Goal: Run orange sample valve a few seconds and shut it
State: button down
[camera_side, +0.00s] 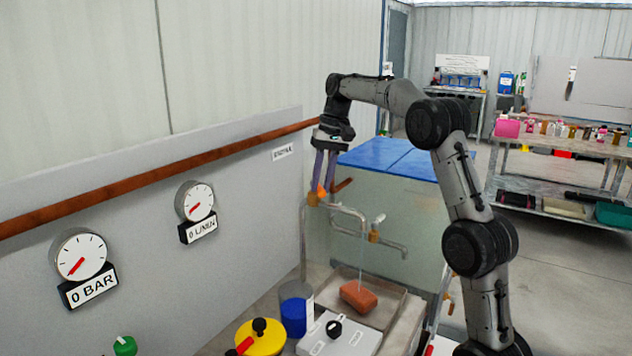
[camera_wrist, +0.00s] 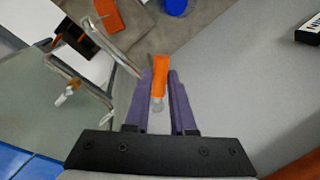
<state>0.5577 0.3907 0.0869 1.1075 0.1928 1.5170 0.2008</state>
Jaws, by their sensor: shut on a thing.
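The orange valve handle (camera_wrist: 160,75) stands upright between the two purple fingers of my gripper (camera_wrist: 160,88) in the wrist view. The fingers press on it from both sides. In the side view my gripper (camera_side: 320,178) points down at the orange handle (camera_side: 322,193), partly hidden by the fingers, on top of the grey bent pipe (camera_side: 345,210). A thin pale vertical line shows below the pipe's spout, down toward the tray; it looks like a stream of liquid, but I cannot be certain.
A metal tray (camera_side: 392,296) holds an orange-brown block (camera_side: 358,297). A blue-filled container (camera_side: 296,310) stands beside it. A second tap (camera_side: 375,236) is close right of the pipe. A brown pipe (camera_side: 150,180) runs along the wall. Both gauges (camera_side: 82,255) carry labels reading 0.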

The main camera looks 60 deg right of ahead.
jog(key=shift+s+d+n+g+y, duration=0.15)
jog(key=shift+d+n, duration=0.35)
jog(key=shift+n, duration=0.65)
jog(key=shift+s+d+n+g+y, duration=0.1)
jog(key=shift+s+d+n+g, duration=0.25)
jog(key=shift+n, duration=0.75)
jog(key=shift+s+d+n+g+y, duration=0.1)
jog(key=shift+d+n, duration=0.5)
jog(key=shift+n, duration=0.55)
jog(key=c, duration=0.8)
grip_release()
jog(key=shift+o, duration=0.2)
